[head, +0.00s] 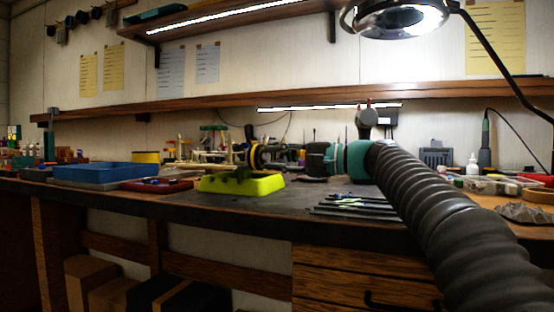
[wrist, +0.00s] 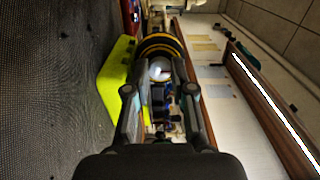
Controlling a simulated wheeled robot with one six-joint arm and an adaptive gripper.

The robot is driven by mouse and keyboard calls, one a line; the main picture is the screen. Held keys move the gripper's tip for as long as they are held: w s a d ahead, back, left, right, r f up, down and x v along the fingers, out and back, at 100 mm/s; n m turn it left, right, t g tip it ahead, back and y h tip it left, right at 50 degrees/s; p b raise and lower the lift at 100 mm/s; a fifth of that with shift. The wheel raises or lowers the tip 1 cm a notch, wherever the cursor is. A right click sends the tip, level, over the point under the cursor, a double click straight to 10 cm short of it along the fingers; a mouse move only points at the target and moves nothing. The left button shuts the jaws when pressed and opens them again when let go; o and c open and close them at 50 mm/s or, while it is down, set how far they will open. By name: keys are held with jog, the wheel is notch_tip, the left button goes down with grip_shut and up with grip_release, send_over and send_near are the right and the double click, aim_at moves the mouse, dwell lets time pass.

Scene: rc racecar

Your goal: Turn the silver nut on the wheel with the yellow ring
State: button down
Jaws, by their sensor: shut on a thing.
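The black wheel with the yellow ring (wrist: 160,45) is straight ahead of my gripper (wrist: 162,72) in the wrist view. The silver nut (wrist: 160,70) is at the wheel's centre, between my fingertips. My gripper is shut on the nut, and the fingers partly hide it. In the head view, the wheel (head: 253,150) stands upright above the workbench and my gripper (head: 266,154) reaches it from the right. The nut is too small to make out there.
A bright yellow-green tray (head: 240,184) lies below the wheel. A blue bin (head: 105,172) and a dark red tray (head: 157,185) are to its left. Several thin tools (head: 352,205) lie at the bench's front. A wooden shelf (head: 230,99) runs along the wall behind.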

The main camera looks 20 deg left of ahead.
jog(key=c, duration=1)
grip_release()
jog(key=shift+o, duration=0.2)
jog(key=d, duration=0.8)
jog(key=s+d, duration=0.1)
jog(key=d, duration=0.3)
